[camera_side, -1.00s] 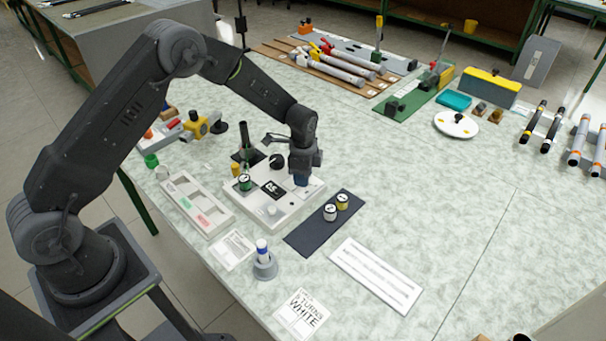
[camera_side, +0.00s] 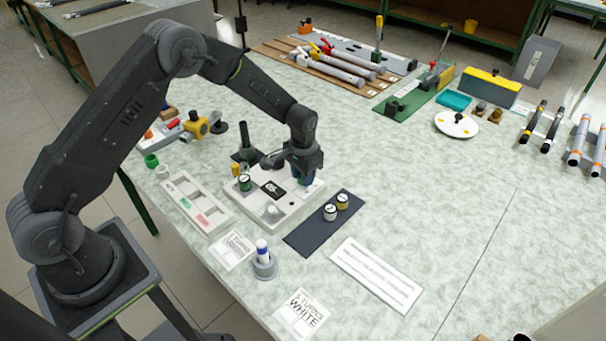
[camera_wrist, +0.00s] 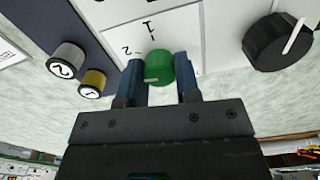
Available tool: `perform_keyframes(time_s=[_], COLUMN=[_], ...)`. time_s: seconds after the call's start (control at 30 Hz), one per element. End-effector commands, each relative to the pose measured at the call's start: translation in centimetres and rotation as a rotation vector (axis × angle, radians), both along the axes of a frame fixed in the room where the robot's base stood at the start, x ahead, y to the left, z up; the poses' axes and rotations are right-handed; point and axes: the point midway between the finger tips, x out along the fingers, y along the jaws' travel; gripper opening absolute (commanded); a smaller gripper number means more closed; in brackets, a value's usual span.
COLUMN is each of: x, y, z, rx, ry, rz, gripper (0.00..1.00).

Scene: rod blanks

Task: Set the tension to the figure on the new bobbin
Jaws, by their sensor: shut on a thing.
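My gripper (camera_wrist: 160,82) is shut on a round green knob (camera_wrist: 159,66) with a pale mark on its top. Printed figures, among them 1 and 2, stand around the knob on a white panel (camera_wrist: 216,20). In the side view my gripper (camera_side: 304,180) is down at the right part of the white winding unit (camera_side: 272,214) and hides the knob. A green bobbin (camera_side: 245,183) with a label sits at the unit's left. A black dial (camera_wrist: 278,42) with a white pointer is beside the knob.

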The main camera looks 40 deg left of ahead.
Motion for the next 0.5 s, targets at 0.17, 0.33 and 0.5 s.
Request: perform_keyframes(time_s=[0.17,0.33,0.5], x=[0.01,0.01,0.01], y=[0.0,0.0,0.0], z=[0.0,0.0,0.0], rx=[0.0,0.0,0.0], ry=[-0.001,-0.001,-0.001], rz=[0.168,0.317,0.443], gripper=[0.07,0.07,0.07])
